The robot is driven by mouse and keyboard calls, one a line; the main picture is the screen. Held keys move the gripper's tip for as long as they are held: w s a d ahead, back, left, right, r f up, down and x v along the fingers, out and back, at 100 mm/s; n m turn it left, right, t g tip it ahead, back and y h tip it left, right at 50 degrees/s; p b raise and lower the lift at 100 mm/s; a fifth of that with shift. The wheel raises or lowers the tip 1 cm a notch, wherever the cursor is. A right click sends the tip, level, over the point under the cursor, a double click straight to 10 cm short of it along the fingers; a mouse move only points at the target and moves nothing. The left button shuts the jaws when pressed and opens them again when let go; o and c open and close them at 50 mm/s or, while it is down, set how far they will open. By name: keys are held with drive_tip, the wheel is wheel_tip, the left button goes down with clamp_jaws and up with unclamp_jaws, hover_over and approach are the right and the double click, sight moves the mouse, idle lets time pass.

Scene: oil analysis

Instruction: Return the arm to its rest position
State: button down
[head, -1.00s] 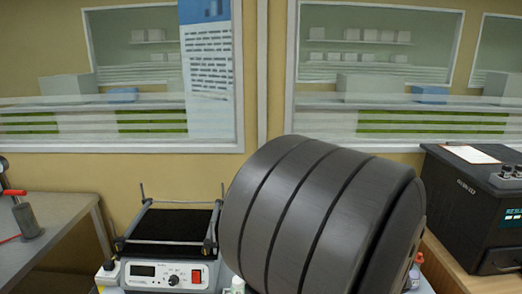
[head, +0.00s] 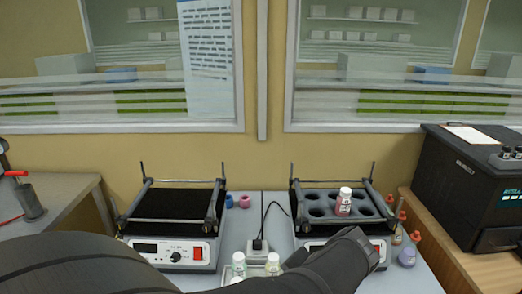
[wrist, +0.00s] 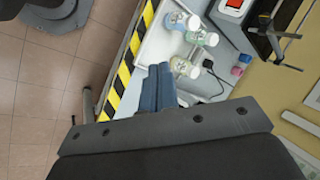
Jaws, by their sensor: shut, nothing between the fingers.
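My gripper (wrist: 159,70) shows in the wrist view with its two blue-grey fingers together and nothing between them. It points toward the table edge with yellow-black tape, near several bottles (wrist: 192,38) but apart from them. In the head view dark links of my arm cross the bottom of the picture; I cannot make out the fingers there.
A shaker (head: 170,250) with an empty black platform stands at left. A second shaker (head: 310,246) holds a red-labelled bottle (head: 343,202) in its rack. White-capped bottles (head: 239,265) stand in front. Small bottles (head: 406,256) and a black analyser (head: 470,190) are at right.

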drive_tip(key=s+n+h, duration=0.2)
drive_tip(key=s+h, duration=0.2)
drive_tip(key=s, duration=0.2)
drive_tip(key=shift+s+a+f, duration=0.15)
drive_tip(key=shift+f, duration=0.15)
idle(0.3)
idle(1.2)
